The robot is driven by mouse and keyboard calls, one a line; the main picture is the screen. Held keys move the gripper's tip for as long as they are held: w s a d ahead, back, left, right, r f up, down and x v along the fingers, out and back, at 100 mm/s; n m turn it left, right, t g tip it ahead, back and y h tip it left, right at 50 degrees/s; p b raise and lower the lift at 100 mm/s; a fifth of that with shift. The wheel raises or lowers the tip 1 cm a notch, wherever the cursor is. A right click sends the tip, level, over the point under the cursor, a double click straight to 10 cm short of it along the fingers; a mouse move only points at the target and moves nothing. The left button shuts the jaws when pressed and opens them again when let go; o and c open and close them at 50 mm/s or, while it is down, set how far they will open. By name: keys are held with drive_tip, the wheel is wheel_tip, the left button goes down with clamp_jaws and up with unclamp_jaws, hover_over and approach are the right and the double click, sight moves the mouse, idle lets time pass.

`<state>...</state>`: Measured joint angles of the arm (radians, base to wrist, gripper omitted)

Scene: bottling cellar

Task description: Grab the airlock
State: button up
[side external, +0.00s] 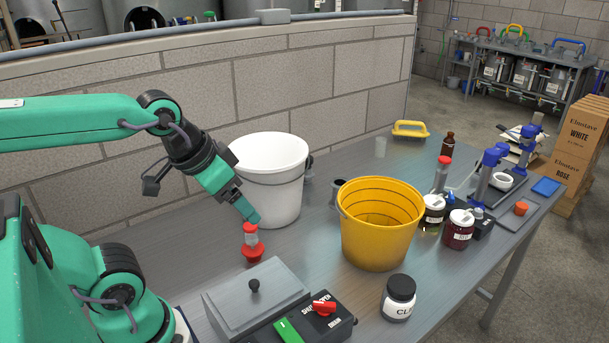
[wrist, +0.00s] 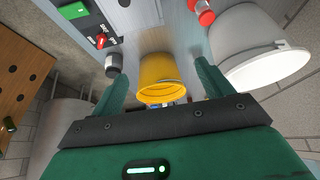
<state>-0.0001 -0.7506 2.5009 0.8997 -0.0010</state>
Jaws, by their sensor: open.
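The airlock, a small piece with a red cap, a clear middle and a wide red base (side external: 252,253), stands upright on the metal bench in front of the white bucket. My gripper (side external: 253,217) points down just above it in the side view; a gap between them is hard to judge. In the wrist view the airlock (wrist: 203,13) is at the top edge, partly cut off, beyond the right finger and not between the fingers. My gripper (wrist: 162,75) is open, its two green fingers wide apart with nothing held.
A white bucket (side external: 275,190) stands close behind the airlock. A yellow bucket (side external: 376,240) is to the right. A black-lidded jar (side external: 398,298) and several bottles stand further right.

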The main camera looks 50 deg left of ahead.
drive_tip(key=c, duration=0.5)
drive_tip(key=shift+w+a, duration=0.1)
drive_tip(key=n+g, duration=0.4)
drive_tip(key=g, duration=0.2)
approach(251, 227)
drive_tip(key=f, duration=0.5)
drive_tip(key=shift+w+a+f, duration=0.15)
drive_tip(key=shift+a, duration=0.25)
drive_tip(key=shift+f, duration=3.9)
drive_tip(key=c, duration=1.1)
